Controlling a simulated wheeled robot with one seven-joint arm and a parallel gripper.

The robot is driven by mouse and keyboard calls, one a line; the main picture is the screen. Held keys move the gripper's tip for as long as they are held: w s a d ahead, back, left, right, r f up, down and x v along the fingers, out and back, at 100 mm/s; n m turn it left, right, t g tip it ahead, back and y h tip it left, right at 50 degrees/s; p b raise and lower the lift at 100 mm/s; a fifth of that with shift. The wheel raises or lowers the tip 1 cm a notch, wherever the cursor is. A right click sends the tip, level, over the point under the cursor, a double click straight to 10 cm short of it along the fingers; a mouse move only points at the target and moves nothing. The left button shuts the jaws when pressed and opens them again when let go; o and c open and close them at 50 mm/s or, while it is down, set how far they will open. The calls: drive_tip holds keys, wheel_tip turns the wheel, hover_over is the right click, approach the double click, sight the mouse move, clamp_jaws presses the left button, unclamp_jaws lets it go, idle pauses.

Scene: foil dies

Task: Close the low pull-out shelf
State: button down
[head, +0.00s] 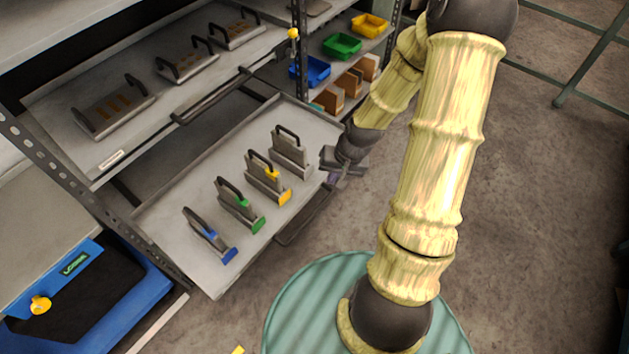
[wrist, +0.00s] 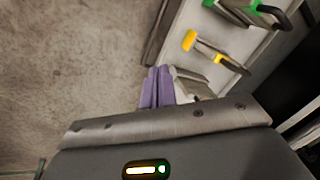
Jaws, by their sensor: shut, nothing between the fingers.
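The low pull-out shelf (head: 170,225) is a light grey tray standing out from the rack in the head view. Several foil dies with dark handles stand on it, tagged blue (head: 210,238), green (head: 238,207) and yellow (head: 266,178), plus a plain grey one (head: 290,152). A dark pull bar (head: 304,217) runs along its front edge. My gripper (head: 333,178) is at the shelf's front right end, low down. In the wrist view its purple fingers (wrist: 157,88) are together and empty, beside the shelf's edge. Whether they touch it I cannot tell.
A higher shelf (head: 65,95) with more handled dies and a dark bar (head: 230,92) sits above. Blue, green (head: 342,45) and yellow bins are on the rack at right. A blue case (head: 90,290) is at lower left. Open concrete floor (head: 540,200) lies right.

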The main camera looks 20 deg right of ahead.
drive_tip(key=w+d+f+m+t+y+b, duration=0.1)
drive_tip(key=w+d+f+m+t+b, duration=0.2)
drive_tip(key=f, duration=0.4)
drive_tip(key=w+d+f+m+t+y+b, duration=0.1)
drive_tip(key=w+d+f+m+t+b, duration=0.1)
drive_tip(key=f, duration=0.6)
drive_tip(key=w+d+m+b, duration=0.1)
drive_tip(key=w+m+b, duration=0.1)
drive_tip(key=shift+w+d+t+y+b, duration=0.2)
drive_tip(key=shift+d+t+y+b, duration=0.1)
drive_tip(key=shift+d+t+y, duration=0.1)
drive_tip(key=b, duration=0.1)
approach(308, 173)
wheel_tip(308, 173, down, 4)
drive_tip(key=w+a, duration=0.2)
drive_tip(key=shift+w+f, duration=0.1)
drive_tip(key=shift+w, duration=0.2)
drive_tip(key=shift+w+a, duration=0.25)
drive_tip(key=shift+w, duration=0.2)
drive_tip(key=shift+w+a, duration=0.1)
drive_tip(key=shift+w, duration=0.05)
